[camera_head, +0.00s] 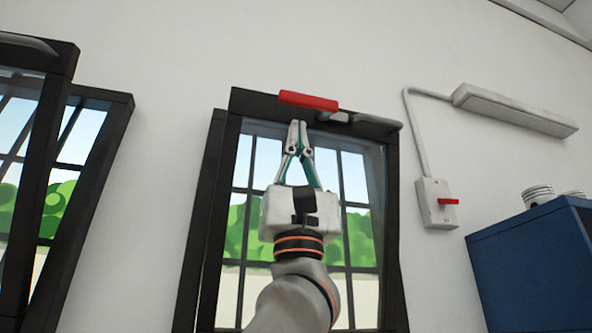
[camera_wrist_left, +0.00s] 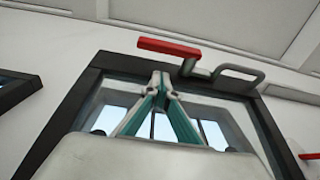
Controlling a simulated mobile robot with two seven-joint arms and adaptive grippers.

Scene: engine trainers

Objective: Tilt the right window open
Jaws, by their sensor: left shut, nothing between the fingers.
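The right window (camera_head: 376,262) has a dark frame and a barred pane and stands in the middle of the head view. Its red handle (camera_head: 309,100) lies along the top edge of the frame, with a grey metal bar running to its right. The handle also shows at the top of the left wrist view (camera_wrist_left: 168,47). My left gripper (camera_head: 297,124) points up in front of the pane, its fingertips together and empty. The tips appear just below the red handle; I cannot tell whether they touch it. My right gripper is not in view.
Another dark-framed window (camera_head: 95,185) is at the left, its sash tilted out from the wall. A switch box with a red lever (camera_head: 437,203) is on the wall to the right. A blue cabinet (camera_head: 535,265) with stacked plates (camera_head: 538,195) stands at the lower right.

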